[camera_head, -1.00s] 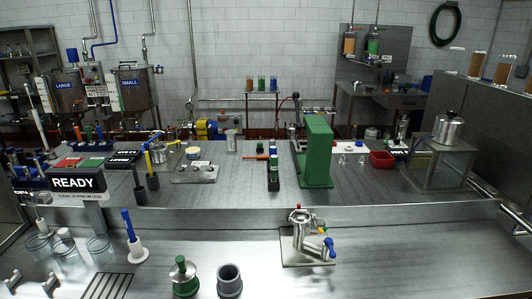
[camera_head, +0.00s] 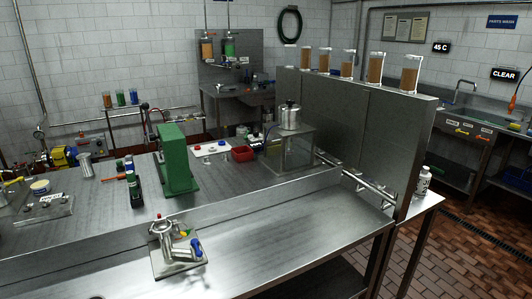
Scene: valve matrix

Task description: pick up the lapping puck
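I cannot clearly make out a lapping puck in this view. Small pale round pieces lie on a white mat (camera_head: 211,149) on the bench behind the green block, too small to identify. A metal valve assembly with a blue handle (camera_head: 172,241) stands on a square plate on the front bench. Neither of my grippers shows.
A tall green block (camera_head: 177,160) stands mid-bench, with a red bin (camera_head: 243,153) behind it. A metal pot (camera_head: 290,116) sits on a clear-sided box (camera_head: 289,150). A grey partition (camera_head: 345,130) rises at the right. The front bench's right part (camera_head: 310,220) is clear.

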